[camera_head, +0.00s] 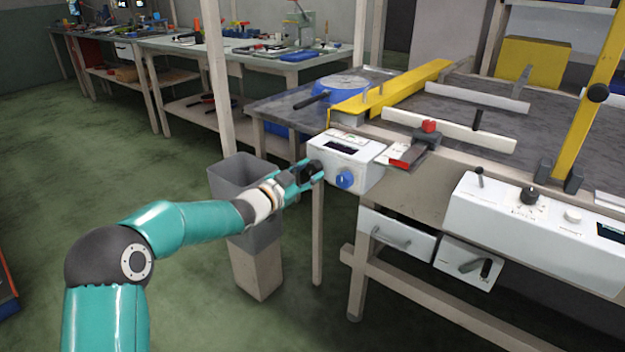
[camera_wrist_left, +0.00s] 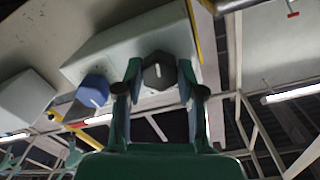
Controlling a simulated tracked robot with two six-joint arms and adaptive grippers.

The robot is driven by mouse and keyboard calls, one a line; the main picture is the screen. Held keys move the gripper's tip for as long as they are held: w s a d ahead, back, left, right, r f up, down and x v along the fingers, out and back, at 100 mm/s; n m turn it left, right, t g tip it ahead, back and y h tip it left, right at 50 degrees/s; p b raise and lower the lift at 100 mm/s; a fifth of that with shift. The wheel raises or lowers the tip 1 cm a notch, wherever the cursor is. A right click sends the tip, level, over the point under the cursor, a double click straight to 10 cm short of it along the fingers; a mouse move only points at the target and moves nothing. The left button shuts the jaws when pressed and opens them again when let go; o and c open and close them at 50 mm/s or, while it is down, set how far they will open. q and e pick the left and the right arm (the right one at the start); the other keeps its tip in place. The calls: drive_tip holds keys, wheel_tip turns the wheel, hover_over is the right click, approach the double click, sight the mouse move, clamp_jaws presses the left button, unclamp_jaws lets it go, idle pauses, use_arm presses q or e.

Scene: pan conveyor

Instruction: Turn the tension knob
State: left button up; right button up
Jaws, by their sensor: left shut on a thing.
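A white control box (camera_head: 345,160) with a dark display on top sits at the conveyor's left front corner. Its front carries a black knob (camera_wrist_left: 158,72) with a light pointer mark and a blue knob (camera_head: 345,179). I cannot read which is labelled tension. My left gripper (camera_head: 312,172) reaches the box's front from the left and is shut on the black knob. In the left wrist view the black knob is between the fingertips (camera_wrist_left: 159,88), and the blue knob (camera_wrist_left: 93,90) is free to the left. My right gripper is not in view.
A grey bin (camera_head: 235,174) stands below and behind my left forearm. A larger white control panel (camera_head: 545,225) and drawers (camera_head: 396,235) are to the right. A red button (camera_head: 429,126) and yellow rail (camera_head: 400,88) are on the conveyor. The green floor is open at left.

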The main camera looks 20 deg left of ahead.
use_arm(q)
drive_tip(key=shift+s+d+f, duration=0.1)
drive_tip(key=shift+d+f, duration=0.1)
drive_tip(key=shift+d, duration=0.05)
drive_tip(key=o, duration=1.1)
drive_tip(key=shift+r, duration=0.1)
drive_tip(key=shift+o, duration=0.2)
drive_tip(key=shift+a, duration=0.1)
drive_tip(key=shift+r, duration=0.1)
drive_tip(key=v, duration=1.2)
